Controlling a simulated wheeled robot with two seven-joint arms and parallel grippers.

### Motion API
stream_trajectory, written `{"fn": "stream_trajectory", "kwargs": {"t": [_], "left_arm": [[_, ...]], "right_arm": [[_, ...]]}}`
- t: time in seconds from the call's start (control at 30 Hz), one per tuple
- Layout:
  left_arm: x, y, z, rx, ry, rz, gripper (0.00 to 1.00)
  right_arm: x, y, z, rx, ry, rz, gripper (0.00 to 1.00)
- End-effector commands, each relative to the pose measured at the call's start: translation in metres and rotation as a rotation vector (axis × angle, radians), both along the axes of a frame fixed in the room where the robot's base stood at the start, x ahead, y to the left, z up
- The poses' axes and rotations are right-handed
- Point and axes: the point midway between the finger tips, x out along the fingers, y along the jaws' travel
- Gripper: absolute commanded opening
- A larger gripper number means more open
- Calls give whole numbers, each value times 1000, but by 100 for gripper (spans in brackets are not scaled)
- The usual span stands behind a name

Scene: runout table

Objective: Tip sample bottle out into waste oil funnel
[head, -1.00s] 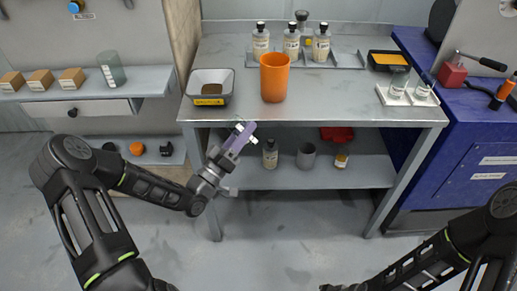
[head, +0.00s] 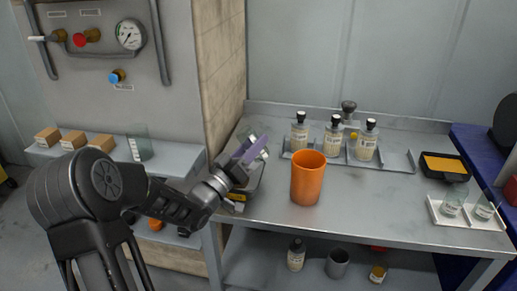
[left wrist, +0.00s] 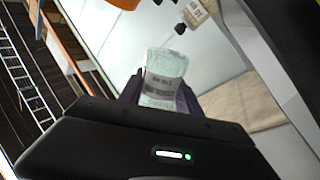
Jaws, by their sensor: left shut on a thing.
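My left gripper (head: 246,152) is shut on the sample bottle (head: 260,143), a clear greenish glass one. In the left wrist view the sample bottle (left wrist: 161,78) shows a printed label between the fingers; I cannot tell what is inside it. The gripper is above the left end of the grey table, left of a tall orange open container (head: 307,178). A small grey, cup-topped piece (head: 348,106) stands behind the capped bottles; I cannot tell whether it or the orange container is the waste oil funnel. My right gripper is out of view.
Several capped bottles (head: 334,137) stand in a rack at the back. A black tray of orange material (head: 445,166) and a white tray with two glasses (head: 462,221) stand right. The table's front middle is clear.

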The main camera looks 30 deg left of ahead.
Motion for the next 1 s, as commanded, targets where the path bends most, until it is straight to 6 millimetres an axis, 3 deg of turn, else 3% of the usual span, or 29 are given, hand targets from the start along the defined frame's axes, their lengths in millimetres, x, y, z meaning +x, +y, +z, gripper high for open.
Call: {"fn": "stream_trajectory", "kwargs": {"t": [0.47, 0.8, 1.0], "left_arm": [[-1, 3, 4, 64, 23, 0, 1], [-5, 15, 10, 374, 130, 0, 1], [-7, 21, 8, 534, 187, -1, 1]], "right_arm": [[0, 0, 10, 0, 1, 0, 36], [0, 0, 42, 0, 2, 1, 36], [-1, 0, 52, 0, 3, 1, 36]]}}
